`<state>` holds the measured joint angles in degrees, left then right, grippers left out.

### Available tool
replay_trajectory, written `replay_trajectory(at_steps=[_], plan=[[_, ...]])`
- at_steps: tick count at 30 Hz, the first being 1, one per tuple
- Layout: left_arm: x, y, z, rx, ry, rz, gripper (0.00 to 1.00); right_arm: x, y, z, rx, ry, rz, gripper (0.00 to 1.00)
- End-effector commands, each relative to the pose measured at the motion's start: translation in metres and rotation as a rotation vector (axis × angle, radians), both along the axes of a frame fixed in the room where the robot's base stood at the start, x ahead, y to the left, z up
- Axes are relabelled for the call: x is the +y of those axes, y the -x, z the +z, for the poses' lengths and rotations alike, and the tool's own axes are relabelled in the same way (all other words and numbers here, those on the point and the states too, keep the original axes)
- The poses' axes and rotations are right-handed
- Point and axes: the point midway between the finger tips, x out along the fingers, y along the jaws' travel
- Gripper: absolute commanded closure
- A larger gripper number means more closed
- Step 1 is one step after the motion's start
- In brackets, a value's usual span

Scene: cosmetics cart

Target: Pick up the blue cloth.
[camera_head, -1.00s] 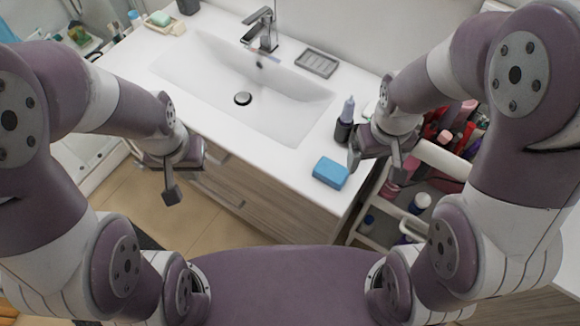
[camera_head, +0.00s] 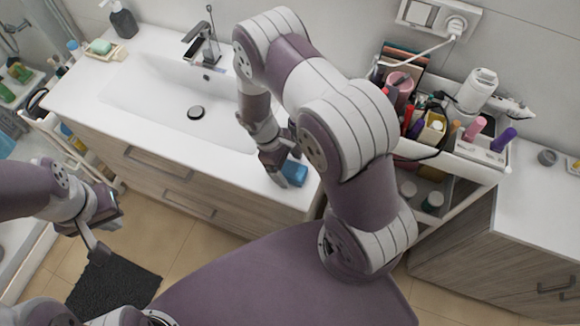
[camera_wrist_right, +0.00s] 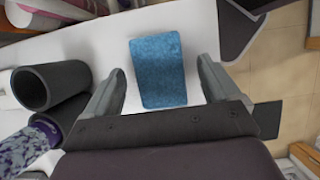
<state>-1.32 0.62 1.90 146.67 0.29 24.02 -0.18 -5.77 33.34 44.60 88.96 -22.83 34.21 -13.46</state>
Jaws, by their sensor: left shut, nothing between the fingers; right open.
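The blue cloth (camera_head: 296,172) is a small folded rectangular block lying on the front right of the white countertop. It also shows in the right wrist view (camera_wrist_right: 158,70), flat on the white surface between the fingers. My right gripper (camera_head: 281,167) is open above the cloth, one finger on each side of it; it also shows in the right wrist view (camera_wrist_right: 160,72). Whether the fingers touch the cloth I cannot tell. My arm hides part of the cloth in the head view. My left gripper (camera_head: 98,232) is shut and empty, off the counter at the left.
A dark cylinder (camera_wrist_right: 50,87) and a purple-patterned item (camera_wrist_right: 38,137) are left of the fingers in the wrist view. The sink basin (camera_head: 165,85) lies left of my right arm. A cart (camera_head: 465,160) full of cosmetics stands right of the counter. A dark mat (camera_head: 113,285) lies on the floor.

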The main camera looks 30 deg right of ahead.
Motion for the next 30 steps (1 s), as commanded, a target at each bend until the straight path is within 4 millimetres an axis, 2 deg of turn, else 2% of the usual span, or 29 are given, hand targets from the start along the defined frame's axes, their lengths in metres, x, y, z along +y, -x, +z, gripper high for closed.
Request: replay_trajectory(at_steps=[4,10,15,25,30], plan=[[0.0,0.0,0.005,0.001,0.0,0.0,1.0,-0.004,0.004,-0.014,-0.002,-0.001,-0.001,0.11],[0.0,0.0,0.003,0.001,0.0,0.0,1.0,-0.004,0.004,-0.016,-0.003,-0.001,-0.001,0.11],[0.0,0.0,0.003,0.001,0.0,0.0,1.0,-0.004,0.004,-0.015,-0.003,-0.001,-0.001,0.66],[0.0,0.0,0.002,0.001,0.0,0.0,1.0,-0.004,0.003,-0.013,-0.005,-0.001,-0.001,0.66],[0.0,0.0,-0.005,0.001,0.0,0.0,1.0,-0.004,0.002,0.004,-0.007,-0.001,0.001,0.66]])
